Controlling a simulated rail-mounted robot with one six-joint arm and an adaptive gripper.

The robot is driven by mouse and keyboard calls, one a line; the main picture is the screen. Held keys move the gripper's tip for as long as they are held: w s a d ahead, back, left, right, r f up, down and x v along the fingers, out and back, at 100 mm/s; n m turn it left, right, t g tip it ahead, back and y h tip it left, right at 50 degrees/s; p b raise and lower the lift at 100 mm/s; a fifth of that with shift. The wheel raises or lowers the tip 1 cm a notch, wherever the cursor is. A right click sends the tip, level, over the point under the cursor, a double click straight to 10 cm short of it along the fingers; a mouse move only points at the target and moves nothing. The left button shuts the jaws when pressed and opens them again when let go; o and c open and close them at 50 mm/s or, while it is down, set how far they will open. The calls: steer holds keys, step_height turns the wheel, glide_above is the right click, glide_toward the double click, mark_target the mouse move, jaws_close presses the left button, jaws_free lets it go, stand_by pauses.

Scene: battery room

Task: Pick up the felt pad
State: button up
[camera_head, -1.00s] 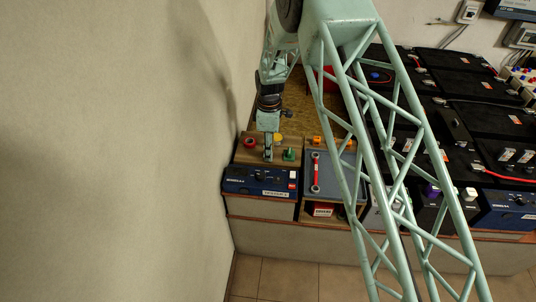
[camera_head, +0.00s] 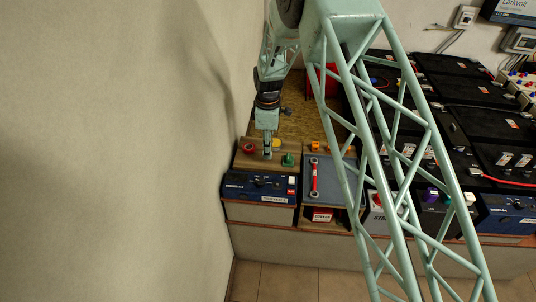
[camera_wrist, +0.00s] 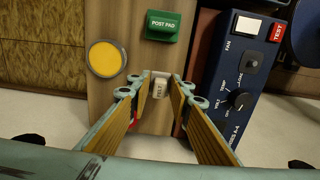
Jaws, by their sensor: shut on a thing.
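The felt pad (camera_wrist: 160,88), a small pale block with a dark printed label, sits between my fingertips in the wrist view. My gripper (camera_wrist: 158,84) is shut on it, with a finger on each side. In the head view my gripper (camera_head: 267,156) points down over the wooden shelf top (camera_head: 241,160); the pad is too small to make out there. I cannot tell whether the pad's underside is clear of the wood.
A green "POST PAD" block (camera_wrist: 163,26) and a yellow disc (camera_wrist: 105,58) are close by. A red ring (camera_head: 249,148) lies left of my gripper. The wall is close on the left.

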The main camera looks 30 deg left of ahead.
steer(key=shift+r+p, duration=0.45)
steer(key=shift+r, duration=2.75)
steer(key=shift+o, duration=0.9)
steer(key=shift+c, duration=1.2)
steer(key=shift+d, duration=0.1)
